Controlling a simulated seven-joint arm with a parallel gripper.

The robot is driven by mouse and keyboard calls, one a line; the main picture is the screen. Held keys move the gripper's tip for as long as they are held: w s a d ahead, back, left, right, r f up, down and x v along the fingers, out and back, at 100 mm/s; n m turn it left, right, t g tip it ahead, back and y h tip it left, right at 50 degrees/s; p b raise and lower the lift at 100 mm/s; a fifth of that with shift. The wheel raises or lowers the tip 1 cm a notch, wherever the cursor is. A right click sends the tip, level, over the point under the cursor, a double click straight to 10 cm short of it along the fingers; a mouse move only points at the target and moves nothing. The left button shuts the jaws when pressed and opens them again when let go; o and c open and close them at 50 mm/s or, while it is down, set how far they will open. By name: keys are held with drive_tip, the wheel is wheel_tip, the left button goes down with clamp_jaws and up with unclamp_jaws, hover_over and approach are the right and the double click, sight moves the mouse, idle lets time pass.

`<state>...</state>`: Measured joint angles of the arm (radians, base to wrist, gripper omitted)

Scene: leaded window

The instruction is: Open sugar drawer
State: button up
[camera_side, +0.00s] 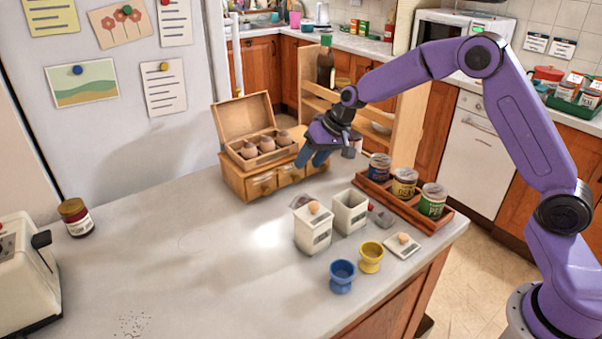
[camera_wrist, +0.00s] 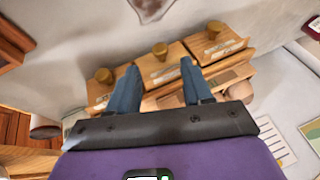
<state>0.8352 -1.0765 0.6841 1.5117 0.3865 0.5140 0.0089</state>
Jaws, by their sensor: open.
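A wooden box (camera_side: 235,181) with a raised lid stands at the back of the counter. Its base has a row of three small drawers with round knobs. In the wrist view I see the left drawer (camera_wrist: 97,92), the middle drawer (camera_wrist: 160,68) and the right drawer (camera_wrist: 216,46). The drawers carry labels too small to read, so I cannot tell which is the sugar drawer. My gripper (camera_side: 308,161) is at the box's right front, its blue fingers pointing down.
Two white canisters (camera_side: 313,230) (camera_side: 349,211) stand in front of the box. A wooden tray (camera_side: 413,216) with jars is at the right. A blue cup (camera_side: 342,276) and a yellow cup (camera_side: 370,257) stand nearer. The counter's left middle is clear.

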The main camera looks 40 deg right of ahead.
sight(299, 176)
drive_tip(key=shift+x, duration=2.8)
